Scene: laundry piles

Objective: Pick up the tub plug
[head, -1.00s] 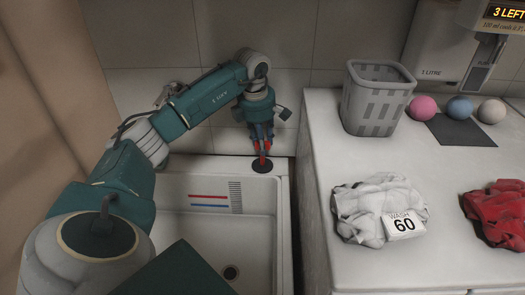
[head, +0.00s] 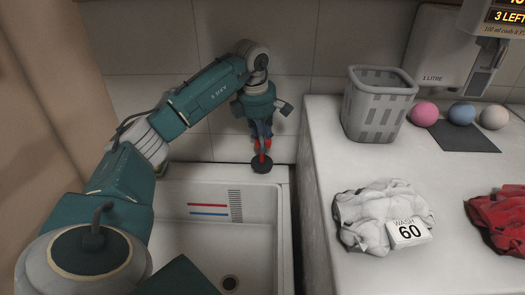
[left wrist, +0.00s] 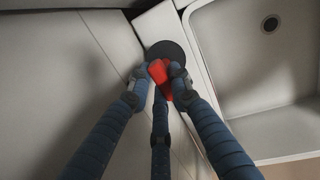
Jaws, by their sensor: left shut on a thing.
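The tub plug (head: 262,164) is a black disc with a red grip on top, at the back right corner of the tub's rim in the head view. In the left wrist view the black disc (left wrist: 166,50) shows beyond the fingertips. My left gripper (head: 262,146) points down over it and is shut on the red grip. In the left wrist view my left gripper's blue fingers (left wrist: 164,76) close around the red part. I cannot tell whether the disc touches the rim. My right gripper is not in view.
The white tub (head: 182,240) has a drain hole (head: 229,283) and red and blue stripes. The white counter (head: 340,250) at right holds a grey basket (head: 378,104), white laundry tagged 60 (head: 375,212), red laundry (head: 498,217) and three balls (head: 461,113). A tiled wall stands close behind.

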